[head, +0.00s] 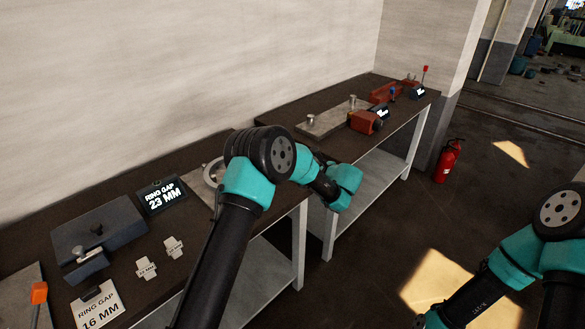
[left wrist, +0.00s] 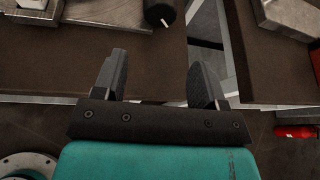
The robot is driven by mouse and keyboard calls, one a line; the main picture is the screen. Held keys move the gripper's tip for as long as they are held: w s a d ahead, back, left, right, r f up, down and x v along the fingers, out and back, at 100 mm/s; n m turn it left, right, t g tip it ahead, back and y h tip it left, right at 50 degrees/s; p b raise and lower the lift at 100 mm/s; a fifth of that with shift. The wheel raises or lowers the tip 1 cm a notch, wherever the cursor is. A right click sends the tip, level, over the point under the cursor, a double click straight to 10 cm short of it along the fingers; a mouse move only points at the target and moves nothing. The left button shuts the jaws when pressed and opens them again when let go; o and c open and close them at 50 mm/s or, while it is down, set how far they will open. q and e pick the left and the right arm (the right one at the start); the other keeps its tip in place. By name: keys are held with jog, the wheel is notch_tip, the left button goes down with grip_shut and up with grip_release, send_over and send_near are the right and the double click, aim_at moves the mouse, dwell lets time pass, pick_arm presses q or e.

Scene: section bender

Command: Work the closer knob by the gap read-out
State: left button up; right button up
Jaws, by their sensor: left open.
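The gap read-out (head: 163,195) on the near bench shows RING GAP 23 MM. A white card (head: 98,307) in front reads RING GAP 16 MM. A black cylinder with a white mark (left wrist: 160,12), which looks like a knob, shows at the top of the left wrist view; I cannot tell for sure that it is the closer knob. A pale metal ring (head: 212,173) is partly hidden behind my left arm. My left gripper (left wrist: 158,80) is open and empty, over the bench's front edge and apart from the cylinder. My right gripper is out of view.
A dark grey block (head: 98,236) and small marked plates (head: 173,247) lie on the near bench (head: 130,172). An orange-topped handle (head: 39,293) stands at lower left. Red devices (head: 364,122) sit on the far bench. A fire extinguisher (head: 448,160) stands on the floor.

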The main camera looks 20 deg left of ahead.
pick_arm(q)
jog(key=x, duration=1.1)
jog(key=shift+w+a+f, duration=0.1)
jog(key=shift+w+a, duration=0.1)
jog(key=shift+a, duration=0.05)
jog(key=c, duration=0.6)
jog(key=shift+w+d+m+g+y, duration=0.15)
jog(key=shift+m+g+y, duration=0.25)
jog(key=shift+m+g, duration=0.65)
jog(key=shift+m+g+y, duration=0.3)
jog(key=shift+m+g, duration=0.05)
jog(key=shift+m, duration=0.6)
